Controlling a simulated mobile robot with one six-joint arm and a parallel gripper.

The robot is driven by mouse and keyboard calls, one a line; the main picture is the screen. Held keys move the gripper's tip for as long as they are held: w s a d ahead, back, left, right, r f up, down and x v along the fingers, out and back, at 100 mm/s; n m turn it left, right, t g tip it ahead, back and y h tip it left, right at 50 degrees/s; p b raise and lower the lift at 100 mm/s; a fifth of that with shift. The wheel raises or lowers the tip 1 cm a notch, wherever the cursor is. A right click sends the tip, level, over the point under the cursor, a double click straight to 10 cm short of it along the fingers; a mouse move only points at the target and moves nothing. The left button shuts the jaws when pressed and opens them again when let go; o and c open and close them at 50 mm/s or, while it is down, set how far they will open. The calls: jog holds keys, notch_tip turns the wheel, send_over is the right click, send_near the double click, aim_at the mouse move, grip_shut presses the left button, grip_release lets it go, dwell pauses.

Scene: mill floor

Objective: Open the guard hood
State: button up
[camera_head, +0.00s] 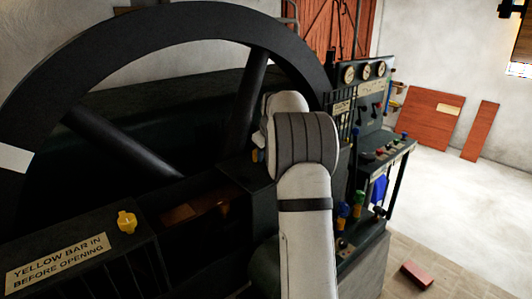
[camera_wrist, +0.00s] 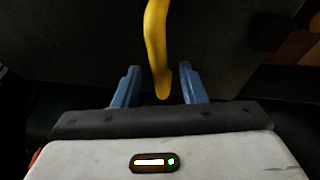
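In the wrist view my gripper (camera_wrist: 160,85) is open, its two blue fingers apart. A curved yellow bar or handle (camera_wrist: 156,40) hangs down with its lower end in the gap between the fingers. Dark space shows on both sides of it, so no grip is visible. Behind it is a dark panel (camera_wrist: 90,45), which may be the guard hood; I cannot tell for sure. In the head view my pale arm hides the gripper and that yellow handle.
A yellow knob (camera_head: 126,221) sits on a dark housing near a sign (camera_head: 58,264) reading "YELLOW BAR IN BEFORE OPENING". A large dark flywheel (camera_head: 110,36) fills the left. A gauge panel (camera_head: 366,92) and control desk stand right of my arm. A red brick (camera_head: 416,275) lies on the floor; open floor lies right.

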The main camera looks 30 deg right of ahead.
jog(key=b+v, duration=0.1)
jog(key=v, duration=0.6)
jog(key=shift+s+r+b, duration=0.2)
jog(key=shift+r+b, duration=0.15)
jog(key=shift+a, duration=0.1)
jog(key=s+a+f+m, duration=0.1)
jog(key=s+a, duration=1.5)
jog(key=a, duration=0.3)
jog(key=s+a+f+m, duration=0.1)
jog(key=s+a+f, duration=0.3)
jog(key=s, duration=0.6)
jog(key=s+a+f+g+y+b, duration=0.1)
jog(key=s+a+f, duration=0.3)
jog(key=s+f, duration=0.3)
jog(key=s, duration=0.3)
jog(key=shift+m, duration=0.4)
